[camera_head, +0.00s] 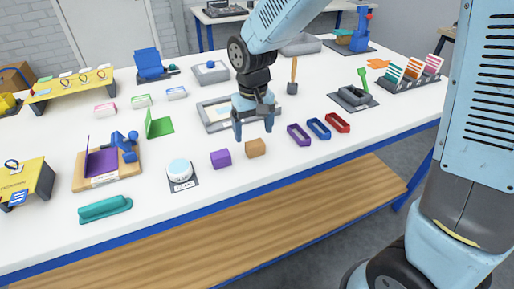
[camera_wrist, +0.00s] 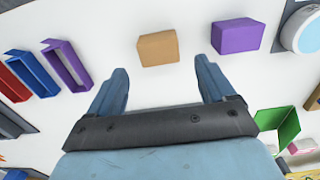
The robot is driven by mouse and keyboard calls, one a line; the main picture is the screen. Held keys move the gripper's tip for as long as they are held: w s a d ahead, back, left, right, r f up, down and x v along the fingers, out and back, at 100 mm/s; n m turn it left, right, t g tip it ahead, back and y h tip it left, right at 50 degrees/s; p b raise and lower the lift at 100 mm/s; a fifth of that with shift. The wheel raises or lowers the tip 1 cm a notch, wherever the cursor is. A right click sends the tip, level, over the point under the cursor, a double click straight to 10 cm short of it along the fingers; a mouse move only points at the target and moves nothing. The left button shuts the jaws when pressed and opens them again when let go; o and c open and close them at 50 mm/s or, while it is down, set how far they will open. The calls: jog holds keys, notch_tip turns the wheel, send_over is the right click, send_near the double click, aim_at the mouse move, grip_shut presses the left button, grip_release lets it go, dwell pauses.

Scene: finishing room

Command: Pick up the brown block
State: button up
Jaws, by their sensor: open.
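The brown block (camera_head: 256,147) sits on the white table near its front edge, just right of the purple block (camera_head: 220,158). My gripper (camera_head: 253,132) points down behind the brown block, its two fingers apart with nothing between them. In the wrist view the brown block (camera_wrist: 158,48) lies beyond the fingertips, roughly in line with the gap between them. My gripper (camera_wrist: 162,78) is open and empty there. The purple block (camera_wrist: 237,36) is beside the brown one, apart from it.
Purple, blue and red open trays (camera_head: 318,129) lie right of the gripper. A round white-topped device (camera_head: 179,170) stands left of the purple block. A grey-framed tray (camera_head: 212,114) lies behind the gripper. The table front around the brown block is clear.

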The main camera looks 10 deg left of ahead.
aim_at(254, 141)
jog(key=shift+s+d+f, duration=0.1)
jog(key=shift+f, duration=2.55)
jog(key=c, duration=1)
jog(key=shift+r, duration=0.15)
